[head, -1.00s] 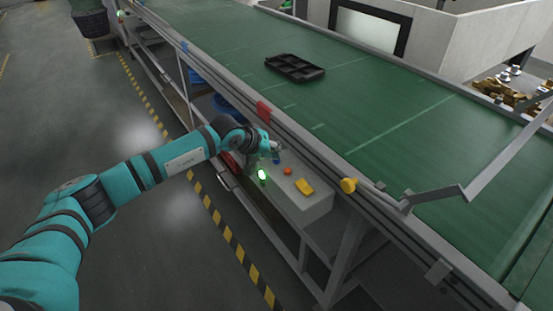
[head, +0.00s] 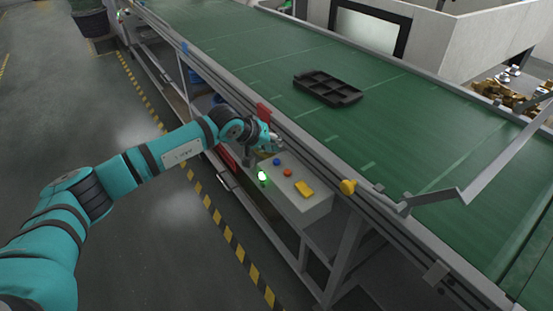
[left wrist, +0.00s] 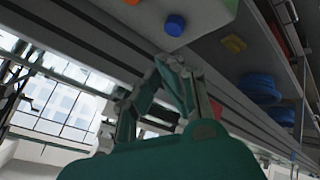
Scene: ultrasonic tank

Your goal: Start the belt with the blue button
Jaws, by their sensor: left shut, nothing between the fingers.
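The blue button (head: 277,161) sits on top of the grey control box (head: 310,208), beside the belt frame. It also shows in the left wrist view (left wrist: 175,25). My left gripper (head: 277,146) is shut and empty, above and just behind the blue button, apart from it. In the left wrist view its fingers (left wrist: 170,68) point up toward the box and do not touch the button. The green belt (head: 400,120) carries a black compartment tray (head: 328,88). My right gripper is out of view.
The box also has an orange-red button (head: 287,172), a yellow button (head: 304,188) and a lit green lamp (head: 262,177). The floor on the left is clear.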

